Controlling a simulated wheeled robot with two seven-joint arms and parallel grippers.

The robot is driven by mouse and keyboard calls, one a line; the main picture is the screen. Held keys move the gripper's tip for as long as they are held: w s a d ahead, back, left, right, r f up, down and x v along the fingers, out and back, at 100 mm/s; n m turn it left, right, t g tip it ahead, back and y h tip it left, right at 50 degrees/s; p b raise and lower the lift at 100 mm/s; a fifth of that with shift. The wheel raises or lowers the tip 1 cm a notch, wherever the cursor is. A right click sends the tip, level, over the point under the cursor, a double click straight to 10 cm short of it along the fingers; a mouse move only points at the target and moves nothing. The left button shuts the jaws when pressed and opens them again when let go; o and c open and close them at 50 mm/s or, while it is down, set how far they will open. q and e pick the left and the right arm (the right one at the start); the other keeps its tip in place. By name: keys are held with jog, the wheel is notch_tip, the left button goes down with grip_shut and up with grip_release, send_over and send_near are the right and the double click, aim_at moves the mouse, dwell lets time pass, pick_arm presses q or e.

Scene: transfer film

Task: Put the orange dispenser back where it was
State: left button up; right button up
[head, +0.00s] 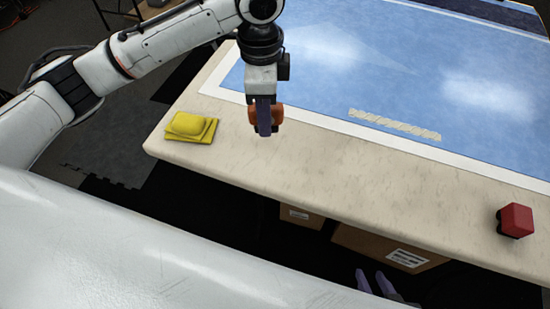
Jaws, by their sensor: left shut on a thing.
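My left gripper (264,126) points down over the front part of the table and is shut on the orange dispenser (278,114). The purple finger covers the middle of the dispenser, so only its orange sides and dark lower parts show. I cannot tell whether the dispenser touches the tabletop. My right gripper (370,276) is low at the bottom of the head view, below the table's front edge. Its two purple fingers are apart with nothing visible between them.
The pale table (330,155) carries a blue sheet (330,70) with a white border and a yellowish strip (395,124). Folded yellow cloths (190,127) lie at the left corner. A red block (515,220) sits at the right front edge. Cardboard boxes (350,240) stand underneath.

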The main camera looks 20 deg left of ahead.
aim_at(274, 155)
pick_arm(q)
jog(key=w+f+m, duration=0.1)
jog(key=m, duration=0.1)
jog(key=w+d+f+m, duration=0.1)
jog(key=shift+d+f+m+b, duration=0.15)
jog(key=shift+f+m+b, duration=0.05)
jog(key=shift+m+b, duration=0.2)
notch_tip(274, 155, down, 10)
jog(key=shift+b, duration=0.35)
jog(key=shift+f, duration=0.15)
jog(key=o, duration=1)
notch_tip(274, 155, up, 12)
jog(key=shift+r+p, duration=0.15)
jog(key=shift+p, duration=0.25)
